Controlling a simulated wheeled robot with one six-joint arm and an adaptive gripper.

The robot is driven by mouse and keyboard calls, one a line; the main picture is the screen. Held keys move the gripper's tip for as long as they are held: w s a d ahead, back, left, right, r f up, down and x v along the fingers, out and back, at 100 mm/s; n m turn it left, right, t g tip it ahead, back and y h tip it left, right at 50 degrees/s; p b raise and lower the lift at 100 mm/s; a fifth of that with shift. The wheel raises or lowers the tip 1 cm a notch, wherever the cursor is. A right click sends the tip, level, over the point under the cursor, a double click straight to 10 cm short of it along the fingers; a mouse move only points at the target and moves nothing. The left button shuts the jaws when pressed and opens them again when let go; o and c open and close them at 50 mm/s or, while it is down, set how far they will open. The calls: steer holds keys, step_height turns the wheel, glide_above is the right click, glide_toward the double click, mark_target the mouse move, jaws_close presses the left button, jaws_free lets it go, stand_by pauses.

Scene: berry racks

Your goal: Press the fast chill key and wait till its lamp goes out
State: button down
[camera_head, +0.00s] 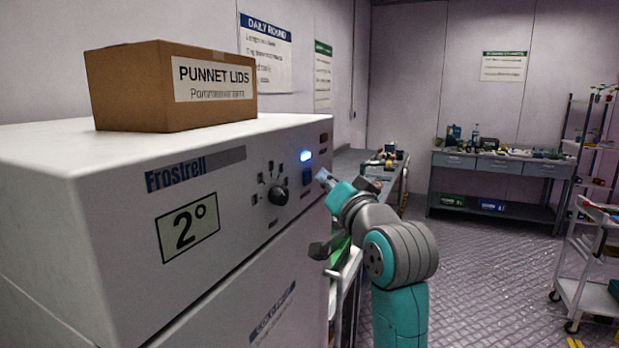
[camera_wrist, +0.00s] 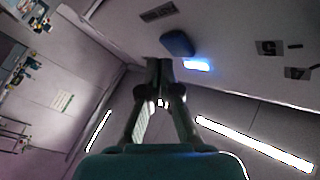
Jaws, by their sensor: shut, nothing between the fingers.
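The Frostrell chiller (camera_head: 60,175) stands at the left with its front panel facing my arm. A dark blue key (camera_head: 307,177) sits on the panel, and just above it a lamp (camera_head: 306,155) glows blue-white. The key (camera_wrist: 177,44) and the lit lamp (camera_wrist: 197,66) also show in the wrist view. My gripper (camera_head: 323,176) is shut and empty, its tips close to the key at its right side. In the wrist view my gripper (camera_wrist: 159,66) has its tips together just below the key. I cannot tell whether they touch it.
A black dial (camera_head: 278,195) and a display reading 2° (camera_head: 188,229) are on the same panel. A cardboard box of punnet lids (camera_head: 125,90) stands on top. A bench (camera_head: 500,165) is at the back, a rack trolley (camera_head: 590,260) at the right. The floor between is clear.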

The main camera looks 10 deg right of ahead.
stand_by(0.3)
steer(key=shift+s+d, duration=0.75)
steer(key=shift+d, duration=0.25)
steer(key=shift+s+d, duration=0.7)
steer(key=shift+d, duration=0.3)
steer(key=s+f+g+h, duration=0.1)
steer(key=s+f, duration=0.3)
steer(key=f, duration=1)
steer(key=s+f+h, duration=0.1)
steer(key=s+f, duration=0.3)
steer(key=f, duration=1.1)
steer(key=s+f+n+g+h, duration=0.1)
steer(key=s+f+g, duration=0.1)
steer(key=s+f, duration=1.2)
steer(key=s+f+n, duration=0.1)
steer(key=s+n, duration=0.1)
steer(key=s, duration=1.3)
steer(key=s+a+f+n+g, duration=0.1)
steer(key=s+f+n, duration=0.1)
steer(key=s, duration=1.3)
steer(key=shift+a+f+n+g, duration=0.15)
steer(key=shift+f+n+g, duration=0.15)
